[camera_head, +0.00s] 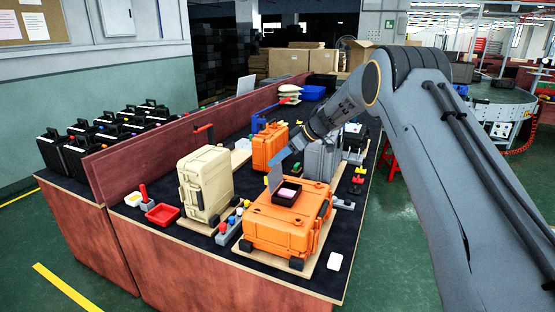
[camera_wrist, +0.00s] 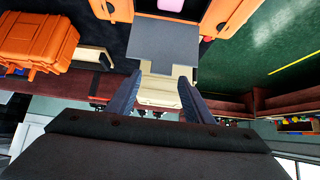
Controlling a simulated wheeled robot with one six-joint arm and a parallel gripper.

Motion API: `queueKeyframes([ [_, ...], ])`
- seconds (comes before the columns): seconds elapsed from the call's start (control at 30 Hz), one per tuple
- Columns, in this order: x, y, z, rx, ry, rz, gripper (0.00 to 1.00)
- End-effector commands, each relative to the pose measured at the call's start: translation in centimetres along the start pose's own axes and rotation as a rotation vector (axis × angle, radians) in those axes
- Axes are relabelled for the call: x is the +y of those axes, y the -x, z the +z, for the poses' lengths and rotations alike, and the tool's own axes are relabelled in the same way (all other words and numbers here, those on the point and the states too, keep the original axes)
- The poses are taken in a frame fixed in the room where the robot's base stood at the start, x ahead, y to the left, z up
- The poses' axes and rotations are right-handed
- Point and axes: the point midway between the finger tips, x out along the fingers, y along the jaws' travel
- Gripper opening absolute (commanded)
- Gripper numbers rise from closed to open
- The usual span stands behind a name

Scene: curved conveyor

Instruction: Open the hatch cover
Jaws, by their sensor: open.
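The hatch cover (camera_head: 275,178) is a grey-blue flat panel standing raised at the far-left side of a small black hatch box (camera_head: 287,197). The box sits on top of the large orange case (camera_head: 270,227) and has a pink thing (camera_head: 287,192) in it. In the wrist view the cover (camera_wrist: 163,45) is a grey panel just beyond my fingertips, with the pink thing (camera_wrist: 172,5) at the top edge. My gripper (camera_wrist: 159,78) is open, its two fingers apart with nothing held. In the head view my gripper (camera_head: 287,156) is just above the cover; I cannot tell if they touch.
A cream case (camera_head: 206,182) stands to the left and another orange case (camera_head: 269,148) behind. A grey case (camera_head: 322,160) stands close behind my gripper. A red tray (camera_head: 162,214) lies at the left. Several black cases (camera_head: 90,135) stand beyond the wooden partition (camera_head: 170,140).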

Motion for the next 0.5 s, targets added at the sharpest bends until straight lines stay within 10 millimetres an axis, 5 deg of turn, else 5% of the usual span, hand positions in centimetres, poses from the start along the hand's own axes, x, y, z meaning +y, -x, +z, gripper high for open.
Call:
queueKeyframes([
  [0.5,0.1,6.7,-0.1,0.002,0.001,0.002,0.47],
])
